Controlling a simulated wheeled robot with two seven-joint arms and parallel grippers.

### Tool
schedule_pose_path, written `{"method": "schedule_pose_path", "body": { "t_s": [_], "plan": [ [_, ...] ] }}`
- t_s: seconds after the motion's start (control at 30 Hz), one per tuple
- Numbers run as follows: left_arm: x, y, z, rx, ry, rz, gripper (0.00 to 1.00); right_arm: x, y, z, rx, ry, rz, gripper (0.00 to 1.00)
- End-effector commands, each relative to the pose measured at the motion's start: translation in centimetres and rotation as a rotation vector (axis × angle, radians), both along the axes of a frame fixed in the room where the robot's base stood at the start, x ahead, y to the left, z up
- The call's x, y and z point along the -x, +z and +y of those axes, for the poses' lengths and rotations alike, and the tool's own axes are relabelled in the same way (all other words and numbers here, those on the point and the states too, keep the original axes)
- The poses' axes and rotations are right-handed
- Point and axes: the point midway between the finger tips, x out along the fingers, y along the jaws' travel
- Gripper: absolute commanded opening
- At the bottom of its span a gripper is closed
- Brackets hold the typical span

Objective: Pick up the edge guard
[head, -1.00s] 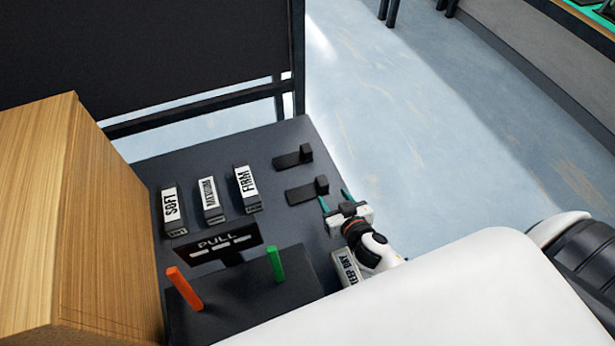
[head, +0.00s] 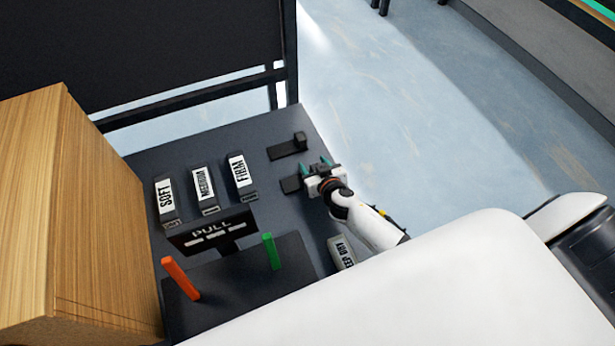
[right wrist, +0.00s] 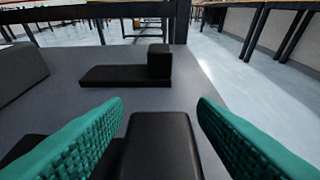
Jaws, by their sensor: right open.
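Two black L-shaped pieces, which look like edge guards, lie on the dark table. The far edge guard (head: 284,150) lies uncovered, its upright block at the right end; it also shows ahead in the right wrist view (right wrist: 120,76). The near edge guard (head: 290,184) is partly hidden by my right gripper (head: 315,166). In the right wrist view, its raised block (right wrist: 160,145) stands between the two green fingers of my right gripper (right wrist: 162,106), with a gap visible on each side. The gripper is open. My left gripper is out of view.
Blocks labelled SOFT (head: 166,198), MEDIUM (head: 205,188) and FIRM (head: 240,175) stand to the left. A PULL sign (head: 212,232), an orange post (head: 180,278) and a green post (head: 271,251) stand nearer. A KEEP DRY box (head: 342,252) lies near my arm.

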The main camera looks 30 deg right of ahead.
Motion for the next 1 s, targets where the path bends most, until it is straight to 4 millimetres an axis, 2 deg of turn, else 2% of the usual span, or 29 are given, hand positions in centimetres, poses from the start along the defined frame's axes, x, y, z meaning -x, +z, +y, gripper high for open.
{"method": "schedule_pose_path", "body": {
  "t_s": [0.17, 0.4, 0.47, 0.67, 0.77, 1.0],
  "plan": [
    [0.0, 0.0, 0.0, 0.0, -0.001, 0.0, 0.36, 0.0, 0.0, 0.0, 0.0, 0.001, 0.0, 0.51],
    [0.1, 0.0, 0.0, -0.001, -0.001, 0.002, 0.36, 0.0, 0.0, 0.0, 0.0, 0.0, 0.0, 0.12],
    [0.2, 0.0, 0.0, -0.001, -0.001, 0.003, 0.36, 0.0, 0.0, 0.0, 0.0, 0.0, 0.0, 0.04],
    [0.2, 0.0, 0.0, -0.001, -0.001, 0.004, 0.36, 0.0, 0.1, 0.0, 0.0, 0.001, -0.001, 0.04],
    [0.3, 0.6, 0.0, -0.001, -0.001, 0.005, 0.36, 0.0, 1.0, 0.0, -0.001, 0.001, -0.003, 0.04],
    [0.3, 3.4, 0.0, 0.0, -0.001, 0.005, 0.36, 0.0, 5.7, 0.0, 0.0, 0.001, -0.003, 0.04]
  ]
}}
